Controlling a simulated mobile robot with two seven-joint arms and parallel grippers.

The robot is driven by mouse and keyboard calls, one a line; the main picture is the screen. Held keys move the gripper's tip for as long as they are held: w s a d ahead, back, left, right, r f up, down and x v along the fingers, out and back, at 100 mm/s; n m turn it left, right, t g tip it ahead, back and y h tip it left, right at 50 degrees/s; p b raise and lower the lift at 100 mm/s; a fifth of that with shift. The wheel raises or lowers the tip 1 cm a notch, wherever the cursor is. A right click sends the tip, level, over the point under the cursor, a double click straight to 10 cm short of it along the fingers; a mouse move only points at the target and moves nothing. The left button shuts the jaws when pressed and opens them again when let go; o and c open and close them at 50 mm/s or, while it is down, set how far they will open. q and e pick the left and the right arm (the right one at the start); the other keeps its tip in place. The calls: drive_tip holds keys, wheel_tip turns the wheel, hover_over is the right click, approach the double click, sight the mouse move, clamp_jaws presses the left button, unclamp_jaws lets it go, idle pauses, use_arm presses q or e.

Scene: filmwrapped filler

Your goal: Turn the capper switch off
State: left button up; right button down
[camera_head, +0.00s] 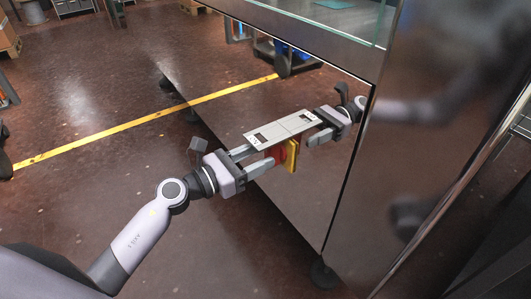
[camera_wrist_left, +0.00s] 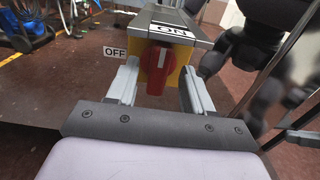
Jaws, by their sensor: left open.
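The capper switch is a red knob (camera_wrist_left: 155,72) on a yellow plate (camera_wrist_left: 172,78), on the end of a grey box (camera_head: 282,130). In the left wrist view an ON label (camera_wrist_left: 172,30) lies above the knob and an OFF label (camera_wrist_left: 115,51) is to its left. The knob's white mark is upright, toward ON. My left gripper (camera_head: 261,158) is open at the knob, one finger on each side; in the left wrist view (camera_wrist_left: 159,70) the knob shows between the fingers. I cannot tell whether they touch it. My right gripper is not in view.
The box is fixed to a shiny machine panel (camera_head: 210,88), which mirrors my left gripper and the floor. A machine foot (camera_head: 323,273) stands below. The brown floor (camera_head: 90,80) at left is open, crossed by a yellow line (camera_head: 130,122).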

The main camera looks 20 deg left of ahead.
sight(273, 153)
use_arm(q)
drive_tip(key=shift+x, duration=1.45)
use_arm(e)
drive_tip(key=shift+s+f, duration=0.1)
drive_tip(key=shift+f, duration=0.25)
use_arm(q)
clamp_jaws()
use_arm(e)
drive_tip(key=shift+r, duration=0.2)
